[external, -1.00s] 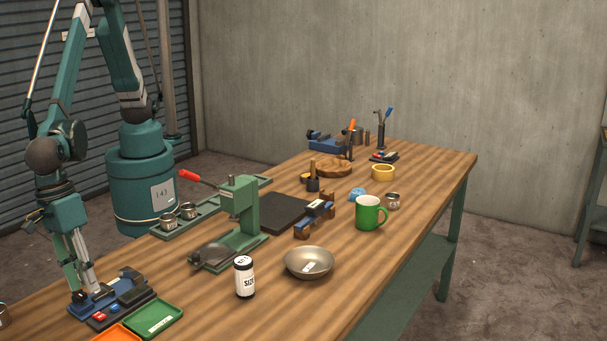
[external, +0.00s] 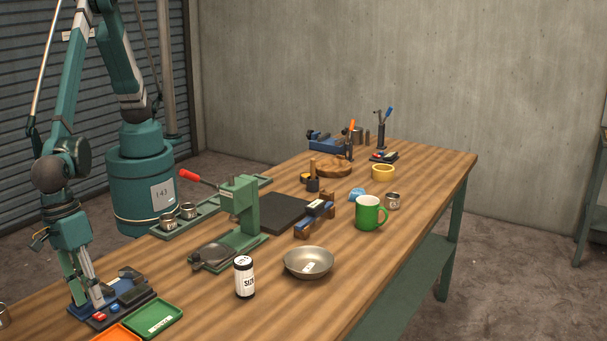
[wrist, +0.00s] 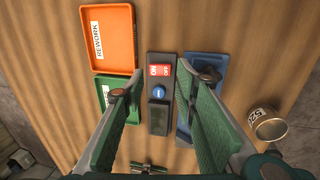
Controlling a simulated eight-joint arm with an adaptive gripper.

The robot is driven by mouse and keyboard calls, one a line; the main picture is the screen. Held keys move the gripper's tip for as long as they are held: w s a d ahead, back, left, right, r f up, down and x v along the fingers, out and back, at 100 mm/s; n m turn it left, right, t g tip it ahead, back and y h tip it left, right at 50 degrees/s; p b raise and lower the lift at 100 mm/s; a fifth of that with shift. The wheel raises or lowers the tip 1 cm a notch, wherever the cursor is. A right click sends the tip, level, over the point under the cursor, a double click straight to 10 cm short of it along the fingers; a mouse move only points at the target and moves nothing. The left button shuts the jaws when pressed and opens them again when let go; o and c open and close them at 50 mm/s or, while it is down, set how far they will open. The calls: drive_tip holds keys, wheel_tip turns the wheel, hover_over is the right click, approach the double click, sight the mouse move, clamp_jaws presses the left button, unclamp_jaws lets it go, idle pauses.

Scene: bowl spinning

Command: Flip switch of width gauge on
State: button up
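The width gauge (external: 137,294) sits at the near left end of the bench, with a blue base (wrist: 206,66) and a black control panel. In the wrist view the panel carries a red ON/OFF switch (wrist: 160,70), a round blue button (wrist: 159,92) and a dark display (wrist: 158,118). I cannot tell which way the switch is set. My gripper (wrist: 160,80) is open and empty, pointing down with one finger on each side of the panel. In the external view my gripper (external: 88,301) is low at the gauge; contact is unclear.
An orange REWORK tray (wrist: 108,40) and a green tray (wrist: 104,88) lie beside the panel. A small metal cup (wrist: 268,124) stands on the other side. The green press (external: 240,215), labelled bottle (external: 244,278) and metal bowl (external: 308,262) stand further along the bench.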

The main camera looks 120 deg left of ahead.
sight(98, 315)
drive_tip(key=shift+w+f, duration=0.2)
drive_tip(key=shift+f, duration=0.8)
drive_tip(key=shift+w+f, duration=0.2)
drive_tip(key=shift+f, duration=0.75)
drive_tip(key=shift+c, duration=0.4)
